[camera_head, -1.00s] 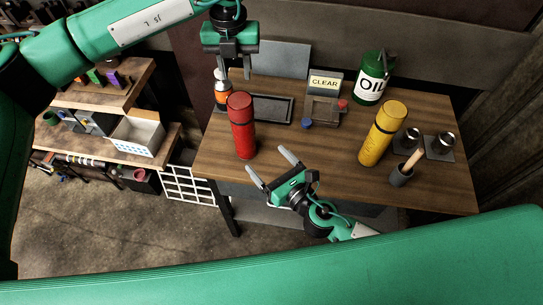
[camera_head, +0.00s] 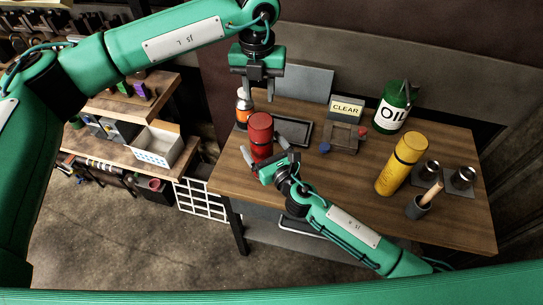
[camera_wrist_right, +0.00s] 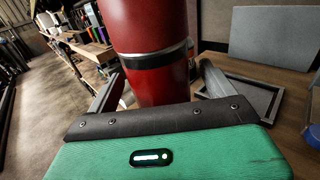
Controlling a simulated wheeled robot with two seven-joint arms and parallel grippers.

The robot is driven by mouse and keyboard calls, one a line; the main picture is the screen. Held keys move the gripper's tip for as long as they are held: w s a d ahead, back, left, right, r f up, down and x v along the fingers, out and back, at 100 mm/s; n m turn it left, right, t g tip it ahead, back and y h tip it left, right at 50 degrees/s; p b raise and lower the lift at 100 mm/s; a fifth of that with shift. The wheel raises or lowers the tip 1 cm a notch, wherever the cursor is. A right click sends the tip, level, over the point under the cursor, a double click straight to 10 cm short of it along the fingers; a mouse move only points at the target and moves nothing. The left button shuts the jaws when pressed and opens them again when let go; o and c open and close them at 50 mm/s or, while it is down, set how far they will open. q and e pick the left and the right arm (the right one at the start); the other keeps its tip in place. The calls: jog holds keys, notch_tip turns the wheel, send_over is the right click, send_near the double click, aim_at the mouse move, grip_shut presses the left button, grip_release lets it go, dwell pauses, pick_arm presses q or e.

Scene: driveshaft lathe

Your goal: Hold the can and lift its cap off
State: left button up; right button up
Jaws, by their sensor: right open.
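The red can (camera_head: 261,130) with its red cap stands upright at the table's left part. In the right wrist view the can (camera_wrist_right: 155,85) fills the middle, with a dark and silver band around it. My right gripper (camera_head: 263,148) is open, one finger on each side of the can, with gaps visible in the wrist view (camera_wrist_right: 160,88). My left gripper (camera_head: 257,92) points down above and behind the can, near the orange-and-white bottle. It is empty, and its fingers look apart. The can's lower part is hidden by my right gripper in the head view.
An orange-and-white bottle (camera_head: 243,106) stands behind the can. A dark tray (camera_head: 293,130), a CLEAR sign (camera_head: 345,108), an OIL can (camera_head: 393,110), a yellow can (camera_head: 402,165) and a cup with a brush (camera_head: 420,207) stand to the right. The front right tabletop (camera_head: 460,225) is clear.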

jog(key=shift+w+a, duration=0.25)
jog(key=shift+w, duration=0.25)
jog(key=c, duration=1.4)
jog(key=shift+o, duration=0.2)
jog(key=shift+s+f, duration=0.1)
jog(key=shift+f, duration=0.1)
